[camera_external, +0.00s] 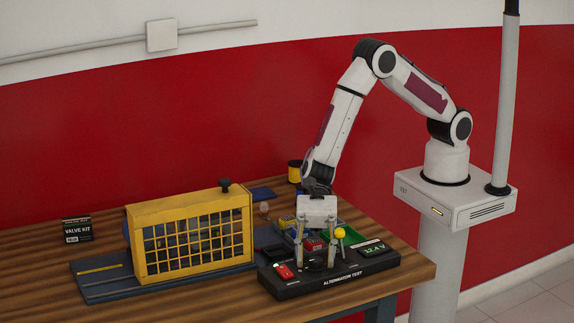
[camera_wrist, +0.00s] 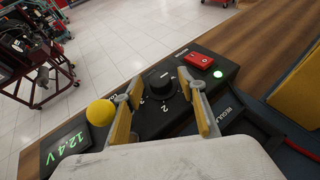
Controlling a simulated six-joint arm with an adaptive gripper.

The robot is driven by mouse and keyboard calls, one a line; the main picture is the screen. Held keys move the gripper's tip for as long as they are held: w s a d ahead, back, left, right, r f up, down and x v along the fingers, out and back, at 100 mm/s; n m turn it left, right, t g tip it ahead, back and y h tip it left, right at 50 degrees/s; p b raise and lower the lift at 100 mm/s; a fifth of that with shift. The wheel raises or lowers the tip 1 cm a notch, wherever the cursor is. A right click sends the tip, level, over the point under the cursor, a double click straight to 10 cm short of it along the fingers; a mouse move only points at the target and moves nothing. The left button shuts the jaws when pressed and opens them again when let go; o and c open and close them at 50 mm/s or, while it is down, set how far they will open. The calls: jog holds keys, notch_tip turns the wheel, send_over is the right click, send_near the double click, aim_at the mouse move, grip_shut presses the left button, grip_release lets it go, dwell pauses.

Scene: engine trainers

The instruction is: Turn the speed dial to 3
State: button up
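The speed dial (camera_wrist: 160,82) is a round black knob on the black alternator test panel (camera_external: 325,281), with white numbers beside it; a 2 is readable in the wrist view. I cannot clearly tell which number its mark points to. My gripper (camera_wrist: 161,108) is open, its yellow-padded fingers apart, one on each side of the dial in the picture. Contact with the dial does not show. In the external view my gripper (camera_external: 317,255) points down over the middle of the panel, and the dial is hard to make out between the fingers.
The panel also carries a yellow ball-topped lever (camera_wrist: 100,112), a display reading 12.4 V (camera_wrist: 68,148), a red switch (camera_wrist: 200,58) and a lit green lamp (camera_wrist: 218,74). A yellow cage (camera_external: 192,240) stands left of the panel. Small bins and parts sit behind it.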

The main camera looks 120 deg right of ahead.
jog(key=shift+a+r, duration=0.1)
jog(key=shift+r, duration=0.05)
dwell(0.5)
jog(key=shift+w+n+g+y, duration=0.15)
jog(key=shift+n+g+y, duration=0.45)
jog(key=shift+n+g, duration=0.2)
jog(key=v, duration=0.8)
jog(key=w+d+r+m+t+h, duration=0.2)
jog(key=d+r+m+t+h, duration=0.4)
jog(key=d+r+m, duration=0.9)
jog(key=shift+d+r+m+h, duration=0.2)
jog(key=shift+r+m+h, duration=1.05)
jog(key=shift+m+h, duration=0.7)
jog(key=shift+w+m+y, duration=0.1)
jog(key=shift+m+y, duration=0.15)
jog(key=shift+m, duration=0.2)
